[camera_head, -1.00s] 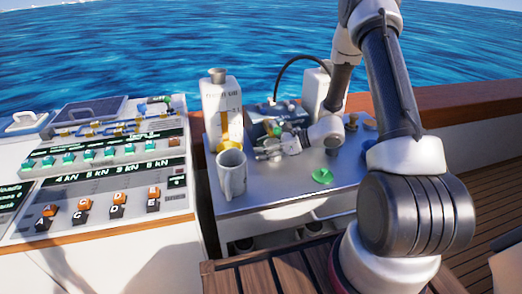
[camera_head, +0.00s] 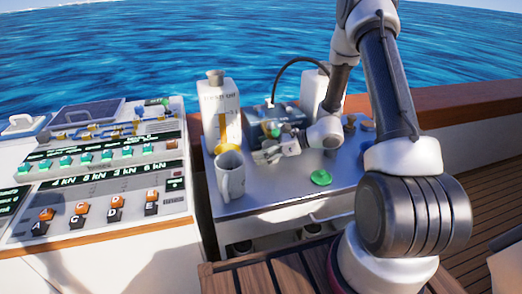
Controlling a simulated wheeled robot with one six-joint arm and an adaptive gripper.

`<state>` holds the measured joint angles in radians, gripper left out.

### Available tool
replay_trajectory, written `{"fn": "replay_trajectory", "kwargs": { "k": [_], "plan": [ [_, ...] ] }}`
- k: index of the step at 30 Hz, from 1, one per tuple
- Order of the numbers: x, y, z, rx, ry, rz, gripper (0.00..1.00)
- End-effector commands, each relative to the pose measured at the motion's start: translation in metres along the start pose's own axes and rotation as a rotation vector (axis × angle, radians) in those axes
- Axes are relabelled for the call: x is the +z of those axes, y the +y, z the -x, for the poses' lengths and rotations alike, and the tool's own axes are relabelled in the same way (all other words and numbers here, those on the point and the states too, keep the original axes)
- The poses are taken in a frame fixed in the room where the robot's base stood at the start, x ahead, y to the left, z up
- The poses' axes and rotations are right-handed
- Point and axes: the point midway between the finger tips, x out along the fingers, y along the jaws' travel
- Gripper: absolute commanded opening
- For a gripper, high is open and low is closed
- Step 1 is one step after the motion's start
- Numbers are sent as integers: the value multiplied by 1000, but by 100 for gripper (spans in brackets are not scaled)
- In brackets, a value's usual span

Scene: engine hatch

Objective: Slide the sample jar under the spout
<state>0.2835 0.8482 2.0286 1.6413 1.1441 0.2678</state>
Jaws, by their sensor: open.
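My gripper (camera_head: 270,149) is open at the end of the wrist, low over the metal bench, pointing left. It is in front of a dark machine (camera_head: 258,117) and right of a yellow piece (camera_head: 229,133). I cannot tell whether anything stands between its fingers. A small green part shows just above the gripper. I cannot make out a sample jar or a spout for certain. A grey mug (camera_head: 230,178) with a handle stands at the front left of the bench, left of and nearer than my gripper. A white bottle-like container (camera_head: 217,101) stands behind the mug.
A green round piece (camera_head: 321,177) lies on the bench (camera_head: 285,196) toward the front. A white canister (camera_head: 312,87) with a black hose (camera_head: 285,67) stands at the back. Brown knobs are at the right rear. A control console (camera_head: 95,190) stands left of the bench.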

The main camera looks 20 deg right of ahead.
Motion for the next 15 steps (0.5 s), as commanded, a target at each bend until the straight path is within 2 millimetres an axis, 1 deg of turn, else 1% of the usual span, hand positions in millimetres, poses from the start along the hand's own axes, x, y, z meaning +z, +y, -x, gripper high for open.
{"fn": "replay_trajectory", "kwargs": {
  "k": [5, 9, 15],
  "plan": [
    [0, -1, 23, -4, 0, 1, 83],
    [0, -1, 45, -4, 0, -1, 83],
    [0, 0, 69, -1, 0, 0, 83]
  ]
}}
